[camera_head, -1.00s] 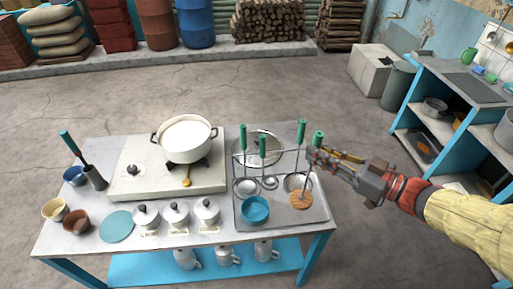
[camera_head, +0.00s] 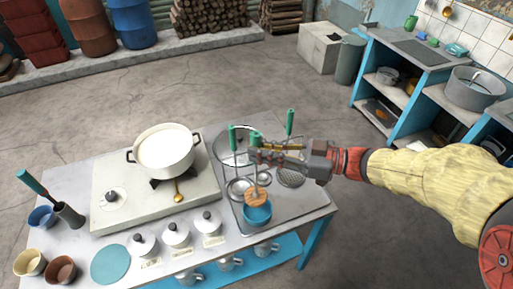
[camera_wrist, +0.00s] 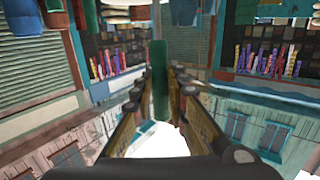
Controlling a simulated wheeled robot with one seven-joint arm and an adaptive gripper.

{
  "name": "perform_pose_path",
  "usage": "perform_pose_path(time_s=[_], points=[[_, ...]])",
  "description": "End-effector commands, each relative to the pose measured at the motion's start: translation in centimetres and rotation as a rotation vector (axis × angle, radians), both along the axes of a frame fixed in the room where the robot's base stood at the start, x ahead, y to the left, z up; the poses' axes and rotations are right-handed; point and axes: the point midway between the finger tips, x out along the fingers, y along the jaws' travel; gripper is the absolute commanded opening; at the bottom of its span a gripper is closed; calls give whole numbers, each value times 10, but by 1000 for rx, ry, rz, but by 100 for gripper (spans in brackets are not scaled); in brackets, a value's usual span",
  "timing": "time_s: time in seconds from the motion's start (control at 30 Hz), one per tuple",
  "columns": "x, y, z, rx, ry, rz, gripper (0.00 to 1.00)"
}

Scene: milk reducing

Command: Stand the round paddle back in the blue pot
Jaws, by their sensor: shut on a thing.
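My gripper (camera_head: 258,157) is shut on the green handle of the round paddle, over the right part of the table. The handle (camera_wrist: 160,80) stands upright between the fingers in the wrist view. The paddle's round wooden head (camera_head: 257,196) hangs below the gripper, perforated and light brown. The blue pot (camera_head: 257,214) stands on the grey metal tray near the table's front edge. The head overlaps the pot's back rim and opening in the head view; I cannot tell whether it is above the pot or partly inside.
Green-handled utensils hang close by, one handle (camera_head: 290,122) right of the gripper and one (camera_head: 233,138) left. A stove with a white pot (camera_head: 165,150) is to the left. White lidded pots (camera_head: 177,233) line the front. The tray's right part (camera_head: 305,200) is clear.

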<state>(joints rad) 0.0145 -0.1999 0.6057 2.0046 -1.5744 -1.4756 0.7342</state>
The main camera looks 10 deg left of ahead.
Motion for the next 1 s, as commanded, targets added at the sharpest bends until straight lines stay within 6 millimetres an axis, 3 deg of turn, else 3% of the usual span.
perform_pose_path(time_s=[1.0], points=[[0, 0, -68, 1, 1, 0, 0]])
